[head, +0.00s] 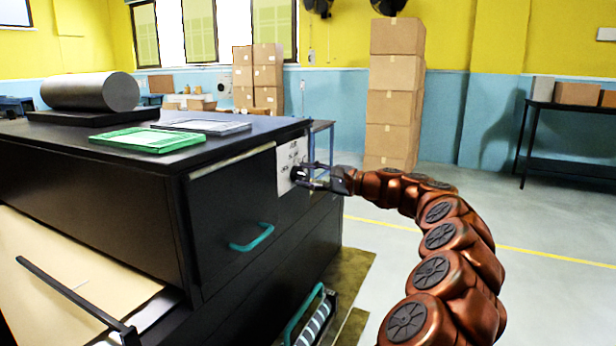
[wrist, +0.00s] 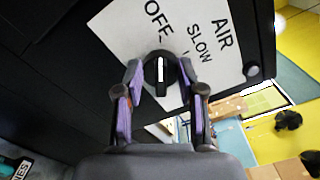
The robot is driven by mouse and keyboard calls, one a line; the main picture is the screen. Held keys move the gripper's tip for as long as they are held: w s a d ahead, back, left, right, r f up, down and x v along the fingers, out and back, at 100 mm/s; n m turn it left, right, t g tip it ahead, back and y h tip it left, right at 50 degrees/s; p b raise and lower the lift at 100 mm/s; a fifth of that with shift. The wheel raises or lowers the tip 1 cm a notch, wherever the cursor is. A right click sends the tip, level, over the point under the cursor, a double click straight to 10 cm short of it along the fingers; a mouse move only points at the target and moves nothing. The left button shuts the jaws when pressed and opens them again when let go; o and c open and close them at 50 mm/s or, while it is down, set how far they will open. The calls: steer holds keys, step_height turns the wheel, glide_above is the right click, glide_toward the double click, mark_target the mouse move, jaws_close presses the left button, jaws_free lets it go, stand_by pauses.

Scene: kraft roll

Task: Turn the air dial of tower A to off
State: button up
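The air dial (wrist: 160,75) is a round black knob with a white bar, on a white label plate (wrist: 116,25) reading AIR, OFF and SLOW. In the wrist view the bar runs up and down, its upper end towards the OFF mark. I cannot tell which end is the pointer. My gripper (wrist: 160,68) has one fingertip on each side of the dial, with light gaps beside the knob. The fingers stand apart, and contact is unclear. The right finger hides part of the label. In the head view my gripper (head: 303,178) is at the plate (head: 290,158) on the black cabinet.
The black cabinet (head: 120,200) has a teal handle (head: 253,238). On its top are a grey roll (head: 90,92), a green tray (head: 148,139) and a grey tray (head: 205,126). Stacked boxes (head: 395,95) stand behind my arm. The floor (head: 560,225) to the right is clear.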

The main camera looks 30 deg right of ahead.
steer(key=v, duration=1.2)
stand_by(0.6)
